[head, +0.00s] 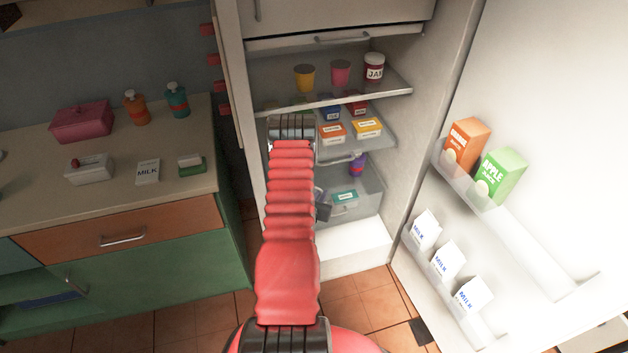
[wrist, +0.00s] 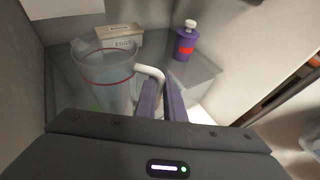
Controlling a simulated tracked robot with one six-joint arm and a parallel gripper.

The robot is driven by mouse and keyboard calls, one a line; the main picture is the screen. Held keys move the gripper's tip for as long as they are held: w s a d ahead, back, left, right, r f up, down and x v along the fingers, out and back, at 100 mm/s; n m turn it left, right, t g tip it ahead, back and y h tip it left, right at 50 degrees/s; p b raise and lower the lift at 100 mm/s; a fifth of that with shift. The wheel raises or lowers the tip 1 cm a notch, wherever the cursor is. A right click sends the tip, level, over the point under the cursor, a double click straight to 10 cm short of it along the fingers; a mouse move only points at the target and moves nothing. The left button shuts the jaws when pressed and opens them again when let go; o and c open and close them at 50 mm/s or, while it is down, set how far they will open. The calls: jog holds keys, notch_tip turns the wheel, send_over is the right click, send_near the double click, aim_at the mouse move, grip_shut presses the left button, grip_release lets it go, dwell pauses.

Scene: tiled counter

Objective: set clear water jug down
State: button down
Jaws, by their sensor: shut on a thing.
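The clear water jug (wrist: 105,85) has a red line around it and a white handle. It is upright at the left in the wrist view, over or on a glass shelf (wrist: 200,75) inside the fridge. I cannot tell whether its base touches the shelf. My gripper (wrist: 162,85) is shut on the jug's handle, with its purple fingers at the handle. In the head view my red arm reaches into the fridge and hides most of the jug; the dark wrist (head: 322,211) shows beside the arm.
A purple bottle (wrist: 185,44) stands right of the jug, and an egg box (wrist: 112,38) stands behind it. Juice cartons (head: 465,145) and milk cartons (head: 447,262) line the open door. Cups and a jam jar (head: 374,67) stand on the upper shelf. The counter (head: 110,200) is at left.

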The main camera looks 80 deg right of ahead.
jog(key=w+d, duration=0.5)
jog(key=d, duration=0.4)
jog(key=shift+w, duration=0.15)
jog(key=shift+w+d+f, duration=0.15)
jog(key=shift+d+f, duration=0.05)
jog(key=shift+f, duration=0.65)
jog(key=shift+w+d+f, duration=0.1)
jog(key=shift+d+f, duration=0.05)
jog(key=shift+f, duration=0.7)
jog(key=c, duration=1.8)
grip_release()
jog(key=shift+f, duration=0.1)
jog(key=shift+c, duration=0.2)
jog(key=shift+a, duration=0.1)
